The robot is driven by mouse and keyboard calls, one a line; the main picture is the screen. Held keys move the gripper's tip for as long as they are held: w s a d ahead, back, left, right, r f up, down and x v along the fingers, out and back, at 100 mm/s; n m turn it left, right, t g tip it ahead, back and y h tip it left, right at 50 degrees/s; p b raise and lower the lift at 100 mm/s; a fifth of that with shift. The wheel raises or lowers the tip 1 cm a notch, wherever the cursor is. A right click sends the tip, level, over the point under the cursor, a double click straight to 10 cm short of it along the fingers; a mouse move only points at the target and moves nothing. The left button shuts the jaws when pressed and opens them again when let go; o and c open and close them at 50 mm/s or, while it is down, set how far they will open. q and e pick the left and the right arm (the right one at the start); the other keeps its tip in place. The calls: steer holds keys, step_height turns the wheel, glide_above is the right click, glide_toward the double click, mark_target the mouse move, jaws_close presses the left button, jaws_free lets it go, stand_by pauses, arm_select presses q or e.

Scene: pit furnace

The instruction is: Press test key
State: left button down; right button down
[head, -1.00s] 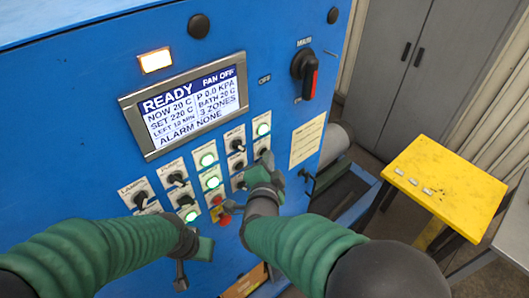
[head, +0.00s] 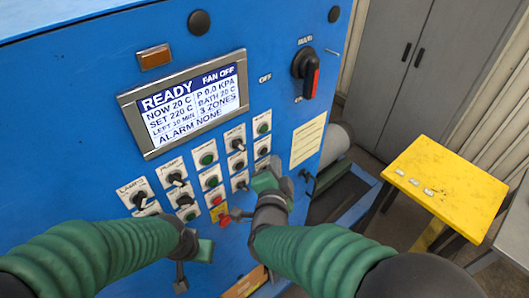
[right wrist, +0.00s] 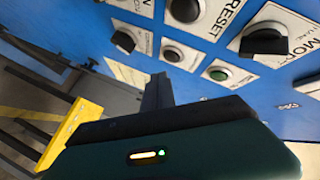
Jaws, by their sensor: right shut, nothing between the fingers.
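The key panel (head: 222,150) on the blue furnace front carries several buttons and knobs. I cannot read which label says test. My right gripper (head: 268,182) is shut and empty, in front of the panel's lower right part, and covers some of it.
The display (head: 185,100) reads READY, ALARM NONE. The amber lamp (head: 155,57) above it is dark. A red button (head: 224,220) sits below the keys. A rotary switch (head: 306,68) is at upper right. A yellow table (head: 445,185) stands to the right.

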steer(key=shift+s+d+b, duration=0.35)
steer(key=shift+s+d, duration=1.15)
steer(key=shift+d, duration=0.05)
steer(key=shift+a, duration=0.1)
